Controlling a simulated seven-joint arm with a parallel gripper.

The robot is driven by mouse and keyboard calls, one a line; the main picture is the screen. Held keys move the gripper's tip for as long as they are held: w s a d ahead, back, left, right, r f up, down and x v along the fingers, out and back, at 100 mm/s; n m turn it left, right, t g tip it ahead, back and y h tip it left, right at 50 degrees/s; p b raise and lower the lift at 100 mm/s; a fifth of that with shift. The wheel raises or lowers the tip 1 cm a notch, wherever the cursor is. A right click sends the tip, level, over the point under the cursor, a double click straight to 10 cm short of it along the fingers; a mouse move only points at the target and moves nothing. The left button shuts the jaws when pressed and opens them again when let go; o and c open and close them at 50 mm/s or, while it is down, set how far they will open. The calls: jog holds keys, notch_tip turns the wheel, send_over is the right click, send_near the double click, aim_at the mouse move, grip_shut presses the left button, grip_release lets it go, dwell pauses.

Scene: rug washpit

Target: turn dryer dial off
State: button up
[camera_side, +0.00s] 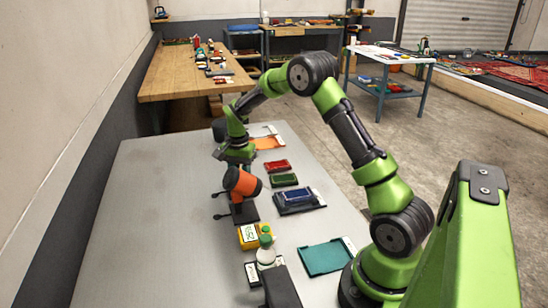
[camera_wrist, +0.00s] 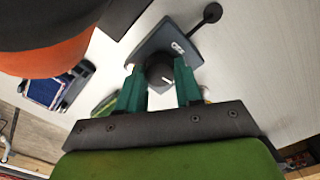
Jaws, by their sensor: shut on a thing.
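The dryer dial (camera_wrist: 159,72) is a dark round knob with a short white mark, on a dark grey box (camera_wrist: 165,40) with small white lettering that I cannot read clearly. My gripper (camera_wrist: 160,84) has its two green fingers shut on the dial, one on each side. In the side view my gripper (camera_side: 238,164) points down over the table, and it and the orange dryer hide the dial. The dryer (camera_side: 243,182) is an orange and black drum on a black stand, just in front of my gripper. Its orange body (camera_wrist: 45,60) fills the upper left of the wrist view.
A red block (camera_side: 278,165), a green block (camera_side: 284,180) and a blue block on a dark tray (camera_side: 300,207) lie right of the dryer. The grey table's left side is clear.

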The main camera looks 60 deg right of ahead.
jog(key=n, duration=0.4)
jog(key=shift+n, duration=0.3)
jog(key=n, duration=0.3)
jog(key=shift+n, duration=0.3)
jog(key=n, duration=0.3)
jog(key=shift+n, duration=0.3)
jog(key=shift+r+n, duration=0.1)
jog(key=shift+n, duration=1.8)
jog(key=o, duration=1)
jog(key=shift+o, duration=0.2)
notch_tip(320, 180, up, 17)
